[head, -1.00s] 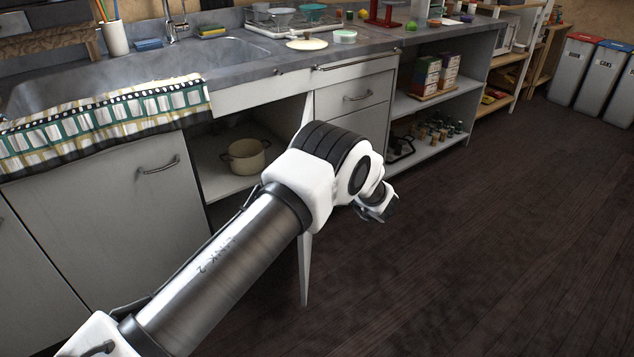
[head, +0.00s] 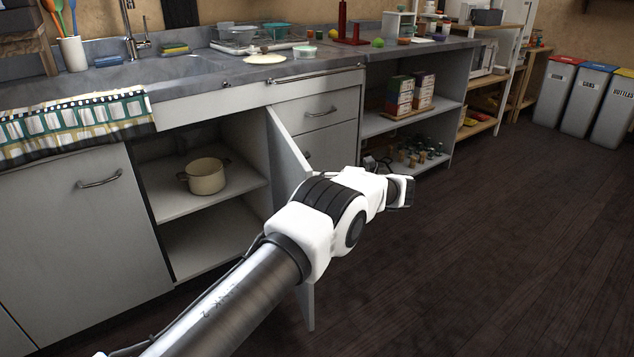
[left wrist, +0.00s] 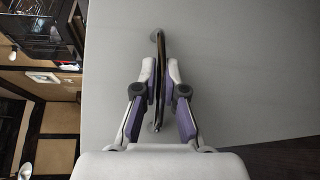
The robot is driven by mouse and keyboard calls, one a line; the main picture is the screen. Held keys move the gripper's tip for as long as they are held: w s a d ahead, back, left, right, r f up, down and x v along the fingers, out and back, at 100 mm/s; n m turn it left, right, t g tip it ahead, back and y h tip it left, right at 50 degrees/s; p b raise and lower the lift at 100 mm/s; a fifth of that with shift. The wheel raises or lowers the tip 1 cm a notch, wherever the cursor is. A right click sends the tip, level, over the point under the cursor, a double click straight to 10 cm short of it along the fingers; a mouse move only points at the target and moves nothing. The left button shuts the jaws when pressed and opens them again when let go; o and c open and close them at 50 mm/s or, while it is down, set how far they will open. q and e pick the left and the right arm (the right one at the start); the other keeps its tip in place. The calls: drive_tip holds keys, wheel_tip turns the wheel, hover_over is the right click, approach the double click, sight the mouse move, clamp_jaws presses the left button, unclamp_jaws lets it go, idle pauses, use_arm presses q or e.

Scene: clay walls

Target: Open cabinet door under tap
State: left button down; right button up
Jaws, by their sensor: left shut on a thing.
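The cabinet door (head: 288,153) under the counter, beside the sink, stands open and is seen nearly edge-on in the head view. Behind it the cabinet shows a shelf (head: 222,196) with a cream pot (head: 205,176) on it. In the left wrist view the door's pale face (left wrist: 235,75) fills much of the picture, with a dark bar handle (left wrist: 160,75) upright on it. My left gripper (left wrist: 160,78) is shut on this handle, one finger on each side. In the head view my left arm hides part of the door. My right gripper is not in view.
A closed door with a handle (head: 100,180) is left of the open cabinet. A towel (head: 75,125) hangs over the sink edge below the tap (head: 133,38). Drawers (head: 318,112) and open shelves stand to the right. The dark floor (head: 480,235) at right is clear.

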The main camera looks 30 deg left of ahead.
use_arm(q)
drive_tip(key=c, duration=1.2)
unclamp_jaws()
drive_tip(key=shift+a, duration=0.1)
drive_tip(key=d, duration=0.5)
drive_tip(key=d+r, duration=0.1)
drive_tip(key=d, duration=0.1)
drive_tip(key=shift+w+d, duration=0.2)
drive_tip(key=shift+w, duration=0.05)
